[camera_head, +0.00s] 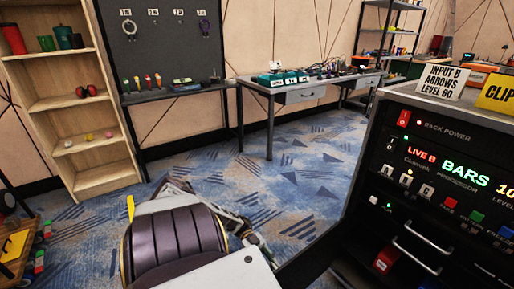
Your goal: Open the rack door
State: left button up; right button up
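The black equipment rack (366,190) stands at the right, its front cut off by the right and bottom edges. It has a lit panel reading RACK POWER, LIVE B and BARS, with small coloured buttons. Two silver bar handles (428,238) cross its front below the buttons. A red item (386,260) shows low at the rack's front. Where the door's edge lies, and whether it is open, I cannot tell. Parts of my own body fill the bottom centre, left of the rack. I cannot make out either gripper's fingertips.
A black label reading INPUT B ARROWS LEVEL 60 is absent; a white sign (442,80) with those words and a yellow sign (496,94) stand on the rack. A wooden shelf (75,102), pegboard (165,40) and workbench (262,87) line the back. Patterned carpet (300,165) between is clear.

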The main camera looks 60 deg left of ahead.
pick_arm(q)
jog(key=a, duration=1)
jog(key=shift+s+a, duration=0.4)
jog(key=shift+s, duration=0.05)
jog(key=shift+s+a, duration=0.1)
dwell(0.8)
